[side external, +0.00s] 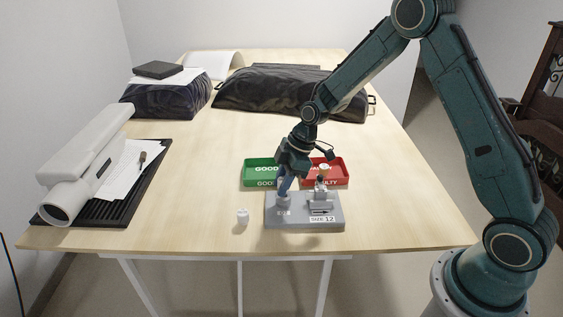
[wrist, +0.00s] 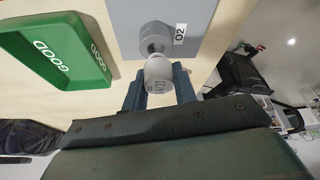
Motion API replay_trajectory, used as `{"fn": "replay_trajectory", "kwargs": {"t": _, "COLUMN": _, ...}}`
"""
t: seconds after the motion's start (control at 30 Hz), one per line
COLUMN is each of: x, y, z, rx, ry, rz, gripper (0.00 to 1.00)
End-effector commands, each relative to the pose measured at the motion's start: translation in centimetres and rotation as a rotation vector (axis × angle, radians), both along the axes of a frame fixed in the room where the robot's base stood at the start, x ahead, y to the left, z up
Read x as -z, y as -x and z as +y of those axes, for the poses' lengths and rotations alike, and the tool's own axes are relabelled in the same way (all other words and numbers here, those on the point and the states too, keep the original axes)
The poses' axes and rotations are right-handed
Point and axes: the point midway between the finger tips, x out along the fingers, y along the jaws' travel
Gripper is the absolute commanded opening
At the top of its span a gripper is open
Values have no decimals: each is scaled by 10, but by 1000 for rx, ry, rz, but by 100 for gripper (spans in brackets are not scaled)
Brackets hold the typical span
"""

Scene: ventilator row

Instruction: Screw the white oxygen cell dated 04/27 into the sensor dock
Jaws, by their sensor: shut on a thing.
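My gripper (wrist: 160,88) is shut on a white cylindrical oxygen cell (wrist: 158,70), with a finger on each side of it. Dark print shows on the cell, but I cannot read the full date. The grey sensor dock (side external: 335,211) stands near the table's front edge. Its round socket (wrist: 156,37), beside an O2 label (wrist: 180,33), lies just beyond the held cell in the wrist view. I cannot tell whether cell and socket touch. In the side view my gripper (side external: 285,190) points down at the dock's left part and hides most of the cell.
A second white cell (side external: 242,216) stands on the table left of the dock. A green GOOD tray (side external: 248,178) and a red FAULTY tray (side external: 342,176) sit behind it. A fixture (side external: 321,197) rises from the dock's right. A black rack (side external: 120,207) holds a white device (side external: 85,160).

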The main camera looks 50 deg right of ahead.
Motion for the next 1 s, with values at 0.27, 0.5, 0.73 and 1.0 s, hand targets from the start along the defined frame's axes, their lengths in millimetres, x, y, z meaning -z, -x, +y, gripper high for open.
{"fn": "replay_trajectory", "kwargs": {"t": 0.27, "x": 4, "y": 0, "z": 0, "rx": 0, "ry": 0, "rz": 1, "gripper": 5}}
{"fn": "replay_trajectory", "kwargs": {"t": 0.5, "x": 7, "y": 0, "z": 0, "rx": 0, "ry": 0, "rz": 1, "gripper": 5}}
{"fn": "replay_trajectory", "kwargs": {"t": 0.73, "x": 7, "y": 0, "z": 0, "rx": 0, "ry": 0, "rz": 0, "gripper": 5}}
{"fn": "replay_trajectory", "kwargs": {"t": 1.0, "x": 8, "y": 0, "z": 0, "rx": 0, "ry": 0, "rz": 0, "gripper": 5}}
